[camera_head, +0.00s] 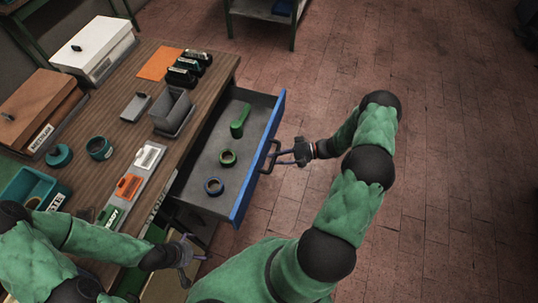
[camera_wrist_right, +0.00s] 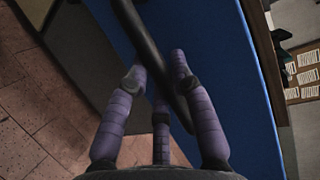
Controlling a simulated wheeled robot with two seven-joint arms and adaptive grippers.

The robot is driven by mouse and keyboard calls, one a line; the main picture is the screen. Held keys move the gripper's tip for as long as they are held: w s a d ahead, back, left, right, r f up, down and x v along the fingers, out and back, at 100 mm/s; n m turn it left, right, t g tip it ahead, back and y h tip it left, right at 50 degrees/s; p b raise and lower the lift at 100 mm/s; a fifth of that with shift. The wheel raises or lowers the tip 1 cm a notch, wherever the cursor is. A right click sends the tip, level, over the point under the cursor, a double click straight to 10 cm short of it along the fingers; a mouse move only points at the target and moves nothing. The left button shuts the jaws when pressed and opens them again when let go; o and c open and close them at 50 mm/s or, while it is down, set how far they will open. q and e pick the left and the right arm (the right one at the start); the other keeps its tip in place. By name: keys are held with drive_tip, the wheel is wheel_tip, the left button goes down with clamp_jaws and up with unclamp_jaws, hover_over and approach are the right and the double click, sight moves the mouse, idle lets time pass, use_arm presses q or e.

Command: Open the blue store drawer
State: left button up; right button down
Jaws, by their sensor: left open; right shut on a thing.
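The blue-fronted drawer (camera_head: 262,160) stands pulled well out from the wooden bench in the head view. Its grey inside shows a green tool-like object (camera_head: 240,121), a green ring (camera_head: 228,158) and a blue ring (camera_head: 214,187). My right gripper (camera_head: 275,157) is shut on the drawer's dark bar handle (camera_head: 266,157). In the right wrist view the purple fingers (camera_wrist_right: 165,75) close around the dark handle (camera_wrist_right: 135,25), in front of the blue drawer front (camera_wrist_right: 225,90). My left gripper (camera_head: 189,256) is open and empty, low beside the bench's near end, below the drawer.
The wooden bench (camera_head: 133,140) bears a grey bin (camera_head: 171,112), several black items (camera_head: 185,72), an orange sheet (camera_head: 159,63), a labelled strip (camera_head: 130,186), a white box (camera_head: 93,47) and a brown box (camera_head: 35,108). The brick floor (camera_head: 440,150) to the right is clear.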

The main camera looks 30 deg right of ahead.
idle(0.3)
drive_tip(key=c, duration=1)
unclamp_jaws()
drive_tip(key=shift+c, duration=0.2)
drive_tip(key=shift+d, duration=0.15)
drive_tip(key=v, duration=1.2)
drive_tip(key=shift+f, duration=0.1)
